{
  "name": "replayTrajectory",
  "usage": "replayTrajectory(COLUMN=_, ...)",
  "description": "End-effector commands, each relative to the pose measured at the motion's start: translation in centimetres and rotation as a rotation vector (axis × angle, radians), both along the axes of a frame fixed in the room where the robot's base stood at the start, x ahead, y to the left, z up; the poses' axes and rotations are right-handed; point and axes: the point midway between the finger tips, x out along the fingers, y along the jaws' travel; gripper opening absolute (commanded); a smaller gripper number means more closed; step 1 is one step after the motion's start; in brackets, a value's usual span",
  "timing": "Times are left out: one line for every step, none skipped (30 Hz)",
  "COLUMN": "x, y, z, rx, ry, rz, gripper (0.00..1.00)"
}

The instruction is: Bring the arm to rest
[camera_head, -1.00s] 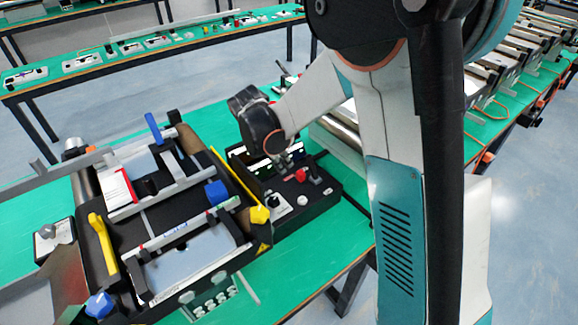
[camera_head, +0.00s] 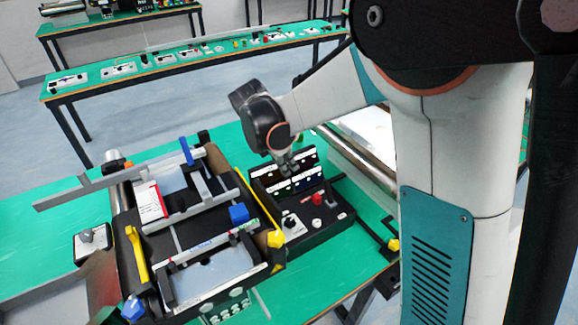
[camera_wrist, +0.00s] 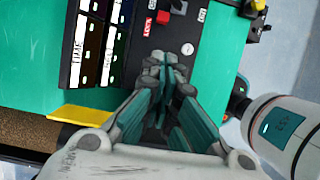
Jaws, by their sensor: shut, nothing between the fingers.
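My gripper (camera_head: 287,166) hangs at the end of my bent arm over the black control box (camera_head: 330,222) in the head view. In the wrist view my gripper (camera_wrist: 163,72) is shut with its fingers together and nothing between them. Its tips show in front of the box's black panel (camera_wrist: 150,25), close to a white knob. Whether the tips touch the panel cannot be told.
The mini conveyor rig (camera_head: 125,235) with blue and yellow knobs stands left of the box on the green table (camera_head: 345,270). A metal roller (camera_head: 362,160) lies behind the box. Another bench (camera_head: 130,83) with small parts stands further back. Bare green tabletop shows at the front.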

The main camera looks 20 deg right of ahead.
Motion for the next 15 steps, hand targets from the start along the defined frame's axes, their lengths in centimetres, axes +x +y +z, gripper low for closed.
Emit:
replayTrajectory(x=0.0, y=0.0, z=0.0, rx=0.0, ry=0.0, rz=0.0, gripper=0.0)
replayTrajectory(x=0.0, y=0.0, z=0.0, rx=0.0, ry=0.0, rz=0.0, gripper=0.0)
replayTrajectory(x=0.0, y=0.0, z=0.0, rx=0.0, ry=0.0, rz=0.0, gripper=0.0)
replayTrajectory(x=0.0, y=0.0, z=0.0, rx=0.0, ry=0.0, rz=0.0, gripper=0.0)
replayTrajectory(x=0.0, y=0.0, z=0.0, rx=0.0, ry=0.0, rz=0.0, gripper=0.0)
replayTrajectory(x=0.0, y=0.0, z=0.0, rx=0.0, ry=0.0, rz=0.0, gripper=0.0)
replayTrajectory(x=0.0, y=0.0, z=0.0, rx=0.0, ry=0.0, rz=0.0, gripper=0.0)
replayTrajectory(x=0.0, y=0.0, z=0.0, rx=0.0, ry=0.0, rz=-0.001, gripper=0.0)
replayTrajectory(x=0.0, y=-0.1, z=0.0, rx=0.002, ry=-0.002, rz=-0.004, gripper=0.0)
replayTrajectory(x=-0.1, y=-0.1, z=0.1, rx=0.004, ry=-0.007, rz=-0.01, gripper=0.0)
replayTrajectory(x=-0.3, y=-0.2, z=0.2, rx=0.008, ry=-0.013, rz=-0.018, gripper=0.0)
replayTrajectory(x=-0.5, y=-0.3, z=0.5, rx=0.016, ry=-0.025, rz=-0.036, gripper=0.0)
replayTrajectory(x=-0.8, y=-0.4, z=0.7, rx=0.025, ry=-0.037, rz=-0.055, gripper=0.0)
replayTrajectory(x=-1.1, y=-0.6, z=1.0, rx=0.036, ry=-0.051, rz=-0.079, gripper=0.0)
replayTrajectory(x=-1.7, y=-0.8, z=1.4, rx=0.053, ry=-0.076, rz=-0.116, gripper=0.0)
